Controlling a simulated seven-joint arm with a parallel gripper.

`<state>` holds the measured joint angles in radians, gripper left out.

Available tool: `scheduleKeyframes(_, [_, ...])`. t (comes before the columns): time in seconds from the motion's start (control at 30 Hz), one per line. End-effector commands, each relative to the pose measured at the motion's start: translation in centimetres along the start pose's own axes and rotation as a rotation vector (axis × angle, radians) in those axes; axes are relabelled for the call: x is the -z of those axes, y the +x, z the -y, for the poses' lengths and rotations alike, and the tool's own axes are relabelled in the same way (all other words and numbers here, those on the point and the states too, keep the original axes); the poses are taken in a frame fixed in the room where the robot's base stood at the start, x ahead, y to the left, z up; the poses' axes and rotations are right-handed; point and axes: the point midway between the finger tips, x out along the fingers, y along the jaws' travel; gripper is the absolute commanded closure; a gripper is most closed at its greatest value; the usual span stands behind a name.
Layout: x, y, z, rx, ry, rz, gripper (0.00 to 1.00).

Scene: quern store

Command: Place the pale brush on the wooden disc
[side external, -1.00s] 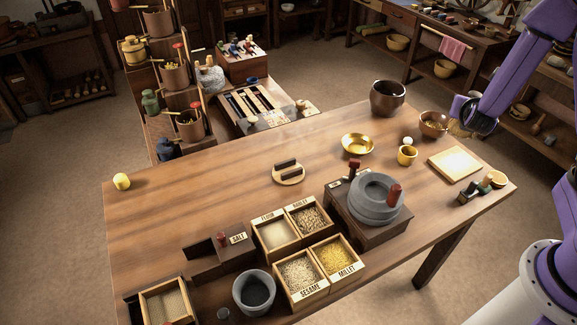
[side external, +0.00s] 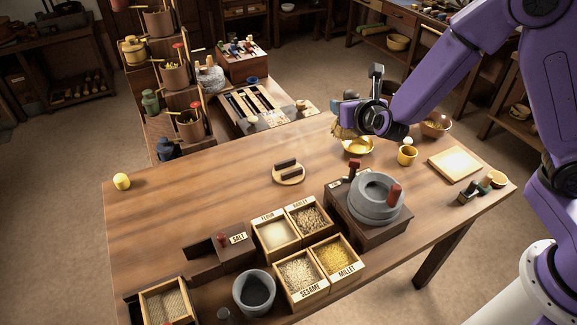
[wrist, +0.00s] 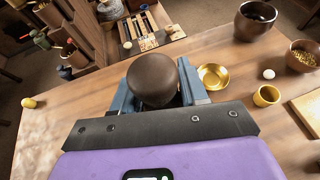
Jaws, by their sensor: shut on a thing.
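My gripper (side external: 352,118) is shut on the pale brush (side external: 342,131). Its straw-coloured bristles show below the jaws in the side view, above the table near the brass dish. In the wrist view, a dark brown rounded end (wrist: 155,78) sits between the blue fingers and hides the bristles. The disc cannot be made out in the wrist view.
A brass dish (side external: 358,146), a yellow cup (side external: 407,156) and a brown bowl (side external: 436,123) stand at the back right. A grey quern (side external: 375,197) and open grain boxes (side external: 302,268) stand in front. The table's left half is mostly clear around a small yellow piece (side external: 122,181).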

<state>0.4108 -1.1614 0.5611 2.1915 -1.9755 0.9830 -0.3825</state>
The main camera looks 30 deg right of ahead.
Motion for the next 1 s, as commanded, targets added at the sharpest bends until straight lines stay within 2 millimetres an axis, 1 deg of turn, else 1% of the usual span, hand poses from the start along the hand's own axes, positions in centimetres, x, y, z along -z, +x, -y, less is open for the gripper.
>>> scheduleKeyframes(0.03, [0.0, -0.2, -1.3, -0.026, -0.012, 0.002, 0.91])
scheduleKeyframes(0.2, [0.1, -0.8, -4.8, -0.097, -0.044, 0.008, 0.91])
scheduleKeyframes(0.5, [3.5, 0.7, -4.5, -0.091, -0.047, 0.005, 0.91])
scheduleKeyframes(0.6, [4.2, 1.1, -4.5, -0.091, -0.045, 0.007, 0.91])
scheduleKeyframes(0.73, [4.7, 1.6, -4.7, -0.092, -0.043, 0.008, 0.91])
scheduleKeyframes(0.87, [4.9, 3.2, -5.5, -0.090, -0.041, 0.007, 0.91])
scheduleKeyframes(1.0, [5.1, 5.7, -6.7, -0.090, -0.041, 0.008, 0.91])
